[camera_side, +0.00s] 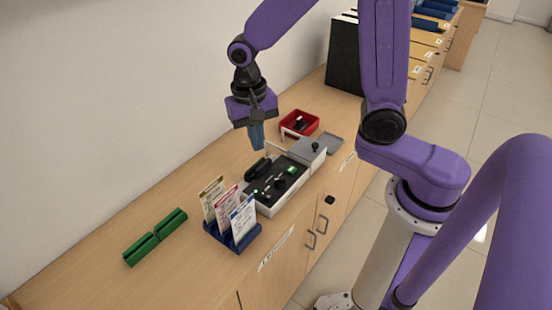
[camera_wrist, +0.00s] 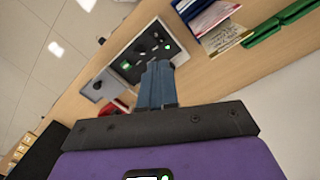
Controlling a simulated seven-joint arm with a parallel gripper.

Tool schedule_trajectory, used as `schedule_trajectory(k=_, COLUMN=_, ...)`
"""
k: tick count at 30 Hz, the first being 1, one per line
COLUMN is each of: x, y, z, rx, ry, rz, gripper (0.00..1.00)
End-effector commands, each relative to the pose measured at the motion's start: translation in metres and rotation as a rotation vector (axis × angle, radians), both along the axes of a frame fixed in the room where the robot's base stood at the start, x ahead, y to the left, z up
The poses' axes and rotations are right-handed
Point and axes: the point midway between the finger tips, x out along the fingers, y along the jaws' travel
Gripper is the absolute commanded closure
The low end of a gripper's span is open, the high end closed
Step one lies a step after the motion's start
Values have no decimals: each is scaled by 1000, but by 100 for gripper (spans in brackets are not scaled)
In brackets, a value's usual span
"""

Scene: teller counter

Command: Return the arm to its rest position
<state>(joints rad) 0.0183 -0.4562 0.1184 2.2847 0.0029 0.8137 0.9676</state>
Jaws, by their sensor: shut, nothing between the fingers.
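My gripper (camera_side: 257,136) hangs over the counter (camera_side: 185,194), with its blue fingers pointing down. The fingers are shut with nothing between them. In the side view it is above and behind the grey device (camera_side: 263,208) with a black top and green lights, and left of the red tray (camera_side: 312,123). In the wrist view the closed blue fingers (camera_wrist: 158,72) point toward the device (camera_wrist: 122,66), and a dark bar and purple housing fill the lower part.
A blue holder (camera_side: 238,240) with several upright cards stands at the device's near end. A black upright panel (camera_side: 345,55) stands farther back. A wall runs behind the counter. Bare wood lies between wall and device.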

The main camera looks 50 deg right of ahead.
Motion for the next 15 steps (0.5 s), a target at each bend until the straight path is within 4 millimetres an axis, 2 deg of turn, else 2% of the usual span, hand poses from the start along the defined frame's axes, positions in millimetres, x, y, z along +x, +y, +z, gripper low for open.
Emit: schedule_trajectory(k=15, x=-73, y=-11, z=25, rx=44, ry=-28, rz=713, gripper=100)
